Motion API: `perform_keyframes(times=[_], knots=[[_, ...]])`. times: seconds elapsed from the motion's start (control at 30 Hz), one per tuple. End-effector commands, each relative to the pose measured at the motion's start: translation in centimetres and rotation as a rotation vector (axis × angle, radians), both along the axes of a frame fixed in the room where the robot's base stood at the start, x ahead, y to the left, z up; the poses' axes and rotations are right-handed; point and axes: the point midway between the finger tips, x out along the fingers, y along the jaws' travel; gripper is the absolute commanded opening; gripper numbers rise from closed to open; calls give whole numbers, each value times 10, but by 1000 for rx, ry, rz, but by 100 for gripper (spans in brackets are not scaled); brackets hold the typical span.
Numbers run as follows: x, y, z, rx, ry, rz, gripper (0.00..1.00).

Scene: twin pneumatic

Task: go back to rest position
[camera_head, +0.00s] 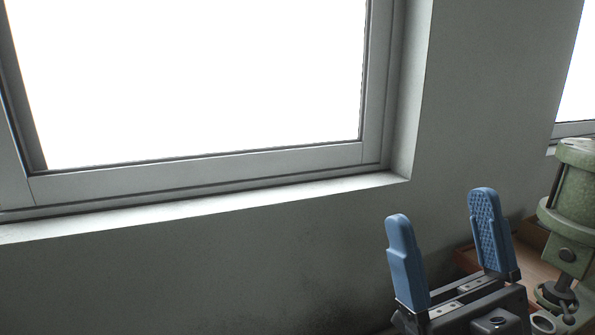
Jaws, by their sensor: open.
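My gripper (448,250) is at the lower right of the head view. Its two blue padded fingers point up and stand wide apart. The gap between them is empty, with only the grey wall and part of a wooden surface showing behind it. The dark metal body of the gripper is cut off by the bottom edge of the picture.
A green machine (572,215) stands at the right edge, close to the right finger. A brown wooden surface (531,263) lies behind the gripper. A grey wall (200,285) with a bright window (190,75) fills the left and middle.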

Motion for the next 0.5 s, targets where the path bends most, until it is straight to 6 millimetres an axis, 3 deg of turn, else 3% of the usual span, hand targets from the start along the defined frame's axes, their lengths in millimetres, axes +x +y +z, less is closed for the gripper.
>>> perform_keyframes(times=[0.27,0.5], knots=[[-41,-16,-80,153,339,-99,81],[-92,-31,-148,196,649,-175,81]])
